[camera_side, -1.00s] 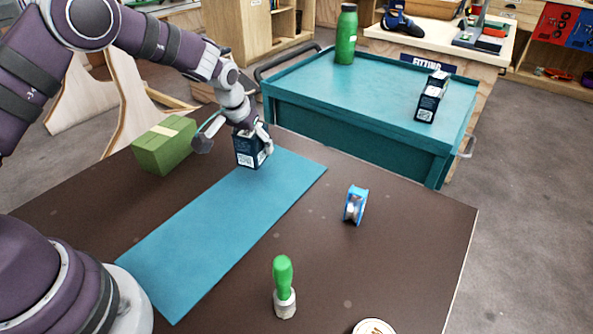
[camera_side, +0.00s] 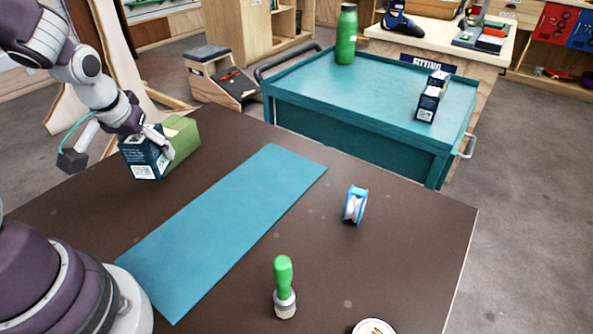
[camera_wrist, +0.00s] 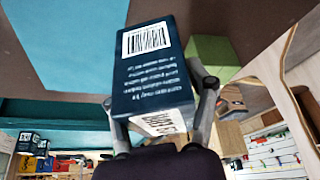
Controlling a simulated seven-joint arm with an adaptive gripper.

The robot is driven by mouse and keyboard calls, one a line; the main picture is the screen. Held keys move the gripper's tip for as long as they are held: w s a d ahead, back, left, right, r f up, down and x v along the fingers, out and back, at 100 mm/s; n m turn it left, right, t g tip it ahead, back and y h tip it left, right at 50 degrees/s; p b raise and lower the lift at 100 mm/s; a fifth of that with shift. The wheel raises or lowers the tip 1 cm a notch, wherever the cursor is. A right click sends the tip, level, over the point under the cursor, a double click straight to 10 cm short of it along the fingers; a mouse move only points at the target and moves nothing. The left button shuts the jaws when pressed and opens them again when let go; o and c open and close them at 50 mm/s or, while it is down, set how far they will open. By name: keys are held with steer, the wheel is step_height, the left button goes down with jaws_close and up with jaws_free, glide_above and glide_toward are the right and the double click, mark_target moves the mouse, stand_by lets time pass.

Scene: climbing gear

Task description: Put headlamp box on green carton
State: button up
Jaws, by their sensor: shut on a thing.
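The headlamp box (camera_side: 145,158) is dark blue with white labels. My gripper (camera_side: 160,143) is shut on it. In the side view the box hides part of the green carton (camera_side: 182,136), which stands on the brown table at its far left. I cannot tell the exact gap between box and carton, or how high the box is held. In the wrist view the box (camera_wrist: 150,75) is between my two fingers (camera_wrist: 160,110), and the green carton (camera_wrist: 212,52) shows behind it to the right.
A bare teal mat (camera_side: 215,225) lies on the brown table (camera_side: 400,225). A blue-and-white spool (camera_side: 355,205) and a green-handled brush (camera_side: 284,285) stand right of it. Behind, a teal cart (camera_side: 370,90) holds a green bottle (camera_side: 346,35) and dark boxes (camera_side: 430,98).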

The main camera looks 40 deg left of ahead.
steer(key=a, duration=0.1)
steer(key=s+a+r+n, duration=0.1)
steer(key=a, duration=0.1)
steer(key=s+a+r+n, duration=0.1)
steer(key=shift+a+r+g+y, duration=0.25)
steer(key=shift+a+g+y, duration=0.05)
steer(key=shift+a, duration=0.1)
glide_above(166, 125)
steer(key=s+d, duration=0.1)
steer(key=shift+s+f, duration=0.2)
steer(key=shift+f, duration=0.5)
steer(key=shift+w+f, duration=0.15)
steer(key=shift+f, duration=1.65)
steer(key=shift+f, duration=0.1)
steer(key=o, duration=1.2)
steer(key=shift+o, duration=0.2)
